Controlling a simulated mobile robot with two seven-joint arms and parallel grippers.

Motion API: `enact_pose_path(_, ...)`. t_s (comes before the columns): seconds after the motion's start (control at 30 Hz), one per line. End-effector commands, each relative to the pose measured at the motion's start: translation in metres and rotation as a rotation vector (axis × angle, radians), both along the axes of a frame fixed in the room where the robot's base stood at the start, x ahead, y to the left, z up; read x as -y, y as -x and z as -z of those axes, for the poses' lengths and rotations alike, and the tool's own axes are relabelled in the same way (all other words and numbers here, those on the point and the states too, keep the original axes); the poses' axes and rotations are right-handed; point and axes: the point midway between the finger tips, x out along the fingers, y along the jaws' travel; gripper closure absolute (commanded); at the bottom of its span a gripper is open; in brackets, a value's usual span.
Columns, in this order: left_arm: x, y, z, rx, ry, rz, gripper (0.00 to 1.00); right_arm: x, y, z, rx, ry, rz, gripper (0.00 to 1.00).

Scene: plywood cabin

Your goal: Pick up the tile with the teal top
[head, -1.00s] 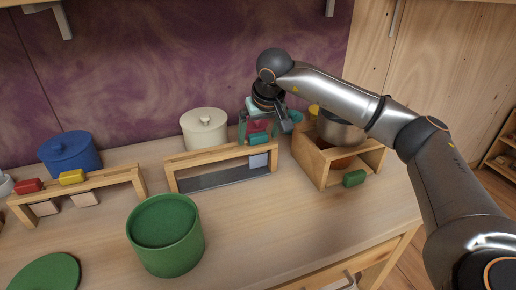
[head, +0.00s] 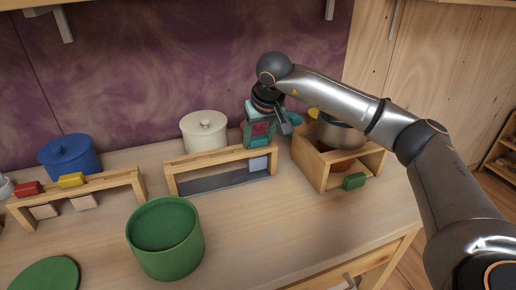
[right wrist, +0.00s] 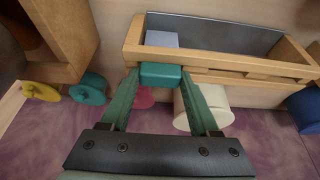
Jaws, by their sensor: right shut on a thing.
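The teal-topped tile (right wrist: 161,74) is at the end of the top bar of the middle wooden stand (head: 215,157). In the right wrist view it is between the two green fingertips of my right gripper (right wrist: 160,84), which is shut on it. In the head view the right gripper (head: 259,140) comes down from above, and its fingers mostly hide the tile. I cannot tell whether the tile still touches the bar. My left gripper is not in view.
A cream lidded pot (head: 204,132) stands behind the stand. A wooden box (head: 318,167) with a metal pot (head: 338,132) is to the right, with a green tile (head: 354,181) at its front. A green canister (head: 165,238) stands in front. Left is another stand with red (head: 29,188) and yellow (head: 72,180) tiles.

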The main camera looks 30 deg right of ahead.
Motion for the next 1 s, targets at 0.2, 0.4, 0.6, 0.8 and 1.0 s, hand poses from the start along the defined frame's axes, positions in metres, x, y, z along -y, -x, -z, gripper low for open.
enact_pose_path(0.2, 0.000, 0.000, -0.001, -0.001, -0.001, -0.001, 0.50, 0.000, -0.001, -0.013, 0.005, -0.001, 0.000, 0.78)
enact_pose_path(0.4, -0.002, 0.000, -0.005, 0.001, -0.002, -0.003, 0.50, 0.000, -0.001, -0.053, 0.005, -0.001, 0.000, 0.78)
enact_pose_path(0.6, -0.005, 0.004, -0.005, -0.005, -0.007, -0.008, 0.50, 0.000, -0.001, -0.087, 0.003, -0.001, 0.001, 0.78)
enact_pose_path(0.8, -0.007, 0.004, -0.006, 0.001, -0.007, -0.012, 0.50, 0.000, 0.000, -0.100, 0.000, 0.000, 0.000, 0.78)
enact_pose_path(1.0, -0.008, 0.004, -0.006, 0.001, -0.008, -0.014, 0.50, 0.000, 0.000, -0.100, 0.000, 0.000, 0.000, 0.78)
